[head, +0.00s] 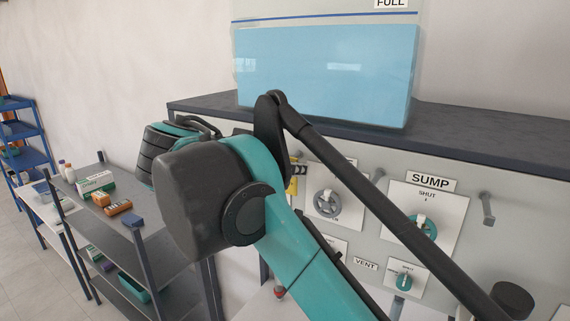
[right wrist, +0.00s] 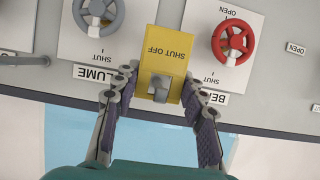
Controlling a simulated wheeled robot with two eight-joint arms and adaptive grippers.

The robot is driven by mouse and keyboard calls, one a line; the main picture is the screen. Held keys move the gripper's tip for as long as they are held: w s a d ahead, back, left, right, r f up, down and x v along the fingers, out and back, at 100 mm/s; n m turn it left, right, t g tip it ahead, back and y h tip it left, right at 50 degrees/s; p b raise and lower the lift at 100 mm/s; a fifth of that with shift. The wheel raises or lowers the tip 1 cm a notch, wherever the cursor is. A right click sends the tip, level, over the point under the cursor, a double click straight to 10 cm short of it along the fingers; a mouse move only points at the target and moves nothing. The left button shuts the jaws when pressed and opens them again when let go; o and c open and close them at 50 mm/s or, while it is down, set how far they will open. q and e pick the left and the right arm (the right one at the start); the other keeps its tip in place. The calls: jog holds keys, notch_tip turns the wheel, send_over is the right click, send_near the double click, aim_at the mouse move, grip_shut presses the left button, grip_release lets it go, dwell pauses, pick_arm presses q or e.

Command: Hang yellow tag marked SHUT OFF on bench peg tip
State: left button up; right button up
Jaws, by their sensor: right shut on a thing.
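The yellow tag (right wrist: 168,52) marked SHUT OFF appears upside down in the right wrist view, flat near the grey panel. My right gripper (right wrist: 160,80) is shut on it, with one dark finger at each side edge. A grey peg tip (right wrist: 161,86) shows over the tag's face near the edge closest to my gripper. I cannot tell whether it passes through a hole in the tag. My left gripper is not in view.
Grey (right wrist: 98,10) and red (right wrist: 233,42) handwheels flank the tag. A dark ledge (head: 470,141) carrying a blue tank (head: 325,75) overhangs the panel. A bare peg (head: 487,208) stands right of the SUMP board (head: 426,220). Shelves (head: 115,235) with small boxes stand left.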

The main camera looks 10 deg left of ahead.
jog(key=o, duration=1)
jog(key=shift+c, duration=0.2)
jog(key=v, duration=1.2)
jog(key=w+d+f+n+g+b, duration=0.15)
jog(key=d+f+b, duration=0.45)
jog(key=f, duration=0.7)
jog(key=w+d+f+g+b, duration=0.2)
jog(key=d+f+b, duration=0.4)
jog(key=f, duration=0.7)
jog(key=w+d+f+n+g+b, duration=0.1)
jog(key=d+f+g+b, duration=0.1)
jog(key=d+f+b, duration=0.8)
jog(key=s+d+f+y+b, duration=0.1)
jog(key=s+d+f+b, duration=0.2)
jog(key=f, duration=1.3)
jog(key=s+d+f+n+y+b, duration=0.1)
jog(key=f+b, duration=0.7)
jog(key=f, duration=0.9)
jog(key=s+d+f+y+b, duration=0.2)
jog(key=s+d+f+b, duration=0.3)
jog(key=f, duration=1.1)
jog(key=shift+s+d+f+y+b, duration=0.15)
jog(key=shift+d+f+y+b, duration=0.3)
jog(key=shift+d, duration=0.5)
